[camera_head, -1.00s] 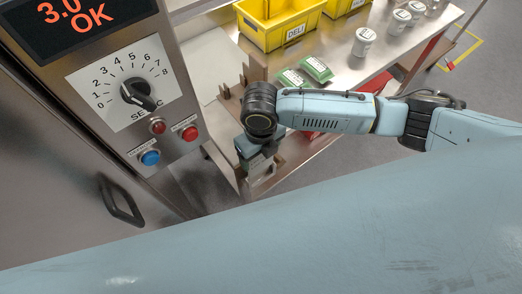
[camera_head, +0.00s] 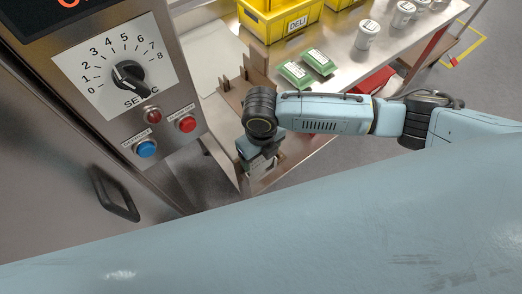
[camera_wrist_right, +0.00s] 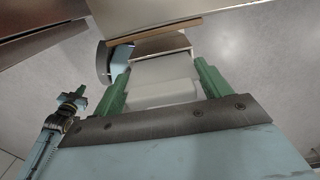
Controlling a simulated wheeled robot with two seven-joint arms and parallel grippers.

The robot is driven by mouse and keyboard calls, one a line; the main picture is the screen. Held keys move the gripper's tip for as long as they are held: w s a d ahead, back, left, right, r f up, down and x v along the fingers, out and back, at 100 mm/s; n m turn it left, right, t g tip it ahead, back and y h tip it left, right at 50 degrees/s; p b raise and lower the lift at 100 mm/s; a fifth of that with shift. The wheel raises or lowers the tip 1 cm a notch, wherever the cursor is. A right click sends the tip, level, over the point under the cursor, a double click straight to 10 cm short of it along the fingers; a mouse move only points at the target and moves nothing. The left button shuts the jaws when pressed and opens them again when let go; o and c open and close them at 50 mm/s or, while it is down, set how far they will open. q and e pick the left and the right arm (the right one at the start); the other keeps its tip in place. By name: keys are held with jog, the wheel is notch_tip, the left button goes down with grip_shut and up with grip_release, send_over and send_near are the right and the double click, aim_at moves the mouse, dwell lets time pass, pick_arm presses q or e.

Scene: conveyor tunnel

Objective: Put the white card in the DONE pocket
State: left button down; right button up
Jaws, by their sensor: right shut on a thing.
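My right gripper (camera_head: 262,165) hangs at the near left corner of the steel table, low in front of a brown upright rack (camera_head: 258,82). In the right wrist view, its green fingers (camera_wrist_right: 165,85) are shut on a white card (camera_wrist_right: 162,72), which lies flat between them. In the head view the card shows only as a pale patch by the fingers. I cannot read a DONE label, so I cannot tell which pocket is which. A small blue arm with a dark end, likely my left (camera_wrist_right: 70,105), shows at the left of the wrist view; its fingers are unclear.
A steel control panel with a dial (camera_head: 130,75), a blue button (camera_head: 146,149) and a red button (camera_head: 187,124) stands on the left. On the table (camera_head: 345,65) are a yellow DELI bin (camera_head: 268,27), green packs (camera_head: 296,74) and white tubs (camera_head: 367,36).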

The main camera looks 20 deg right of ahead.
jog(key=shift+f+b, duration=1)
jog(key=shift+f, duration=0.85)
jog(key=shift+r, duration=0.15)
jog(key=o, duration=1.4)
jog(key=shift+o, duration=0.2)
notch_tip(320, 180, up, 13)
jog(key=shift+r+p, duration=0.2)
jog(key=shift+p, duration=0.45)
